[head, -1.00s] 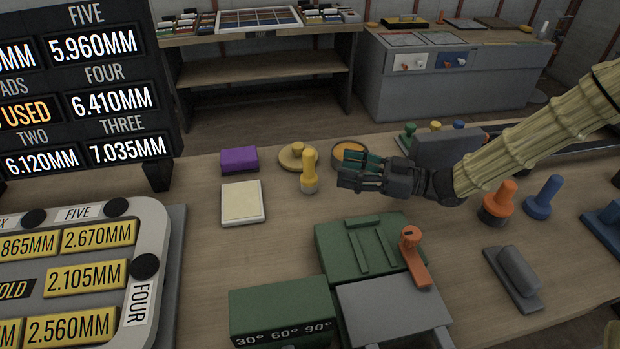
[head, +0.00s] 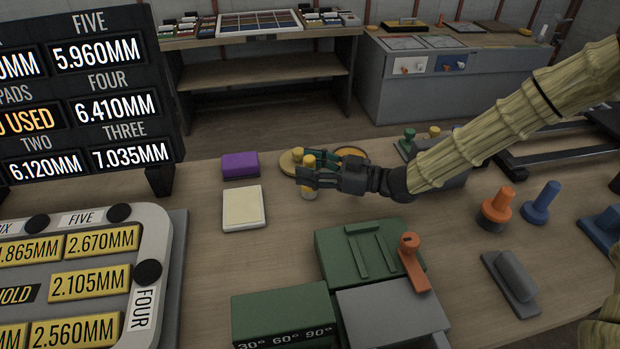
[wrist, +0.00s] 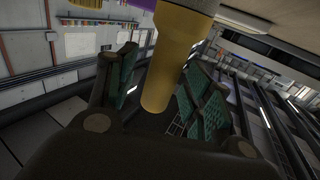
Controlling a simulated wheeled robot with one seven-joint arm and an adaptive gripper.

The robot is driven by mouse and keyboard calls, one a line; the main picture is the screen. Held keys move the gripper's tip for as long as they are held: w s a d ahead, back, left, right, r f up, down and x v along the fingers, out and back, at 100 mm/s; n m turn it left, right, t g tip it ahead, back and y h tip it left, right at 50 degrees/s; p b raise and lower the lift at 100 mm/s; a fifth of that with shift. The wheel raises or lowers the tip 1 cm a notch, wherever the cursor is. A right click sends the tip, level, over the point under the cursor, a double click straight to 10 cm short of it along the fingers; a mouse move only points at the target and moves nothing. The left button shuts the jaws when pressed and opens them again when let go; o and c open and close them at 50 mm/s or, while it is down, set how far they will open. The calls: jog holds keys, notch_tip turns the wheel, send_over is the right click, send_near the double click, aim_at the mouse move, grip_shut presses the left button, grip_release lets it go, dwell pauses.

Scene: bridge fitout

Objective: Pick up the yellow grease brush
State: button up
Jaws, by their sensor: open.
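The yellow grease brush (head: 308,161) stands upright on the wooden bench, partly hidden behind my gripper's fingers in the head view. In the wrist view its yellow handle (wrist: 178,60) reaches between my fingers. My gripper (head: 312,174) is open around the brush, with a green-padded finger on each side of the handle. In the wrist view my gripper (wrist: 160,95) shows gaps beside the handle, most clearly on the left; contact on the right is hard to tell.
A round yellow-tan lidded piece (head: 288,162) and a round tin (head: 351,153) sit close behind the brush. A purple block (head: 240,165) and a cream pad (head: 243,208) lie to the left. A green box (head: 360,250) with an orange-handled tool (head: 412,262) stands in front.

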aim_at(309, 157)
jog(key=shift+a, duration=0.1)
jog(key=shift+c, duration=0.3)
jog(key=c, duration=1.1)
jog(key=shift+o, duration=0.2)
jog(key=shift+r, duration=0.2)
jog(key=shift+r, duration=0.6)
notch_tip(309, 157, up, 2)
jog(key=shift+r+b, duration=0.1)
jog(key=shift+b, duration=0.2)
jog(key=r+b+v, duration=0.1)
jog(key=v, duration=1.5)
jog(key=shift+s+r, duration=0.15)
jog(key=shift+s, duration=0.25)
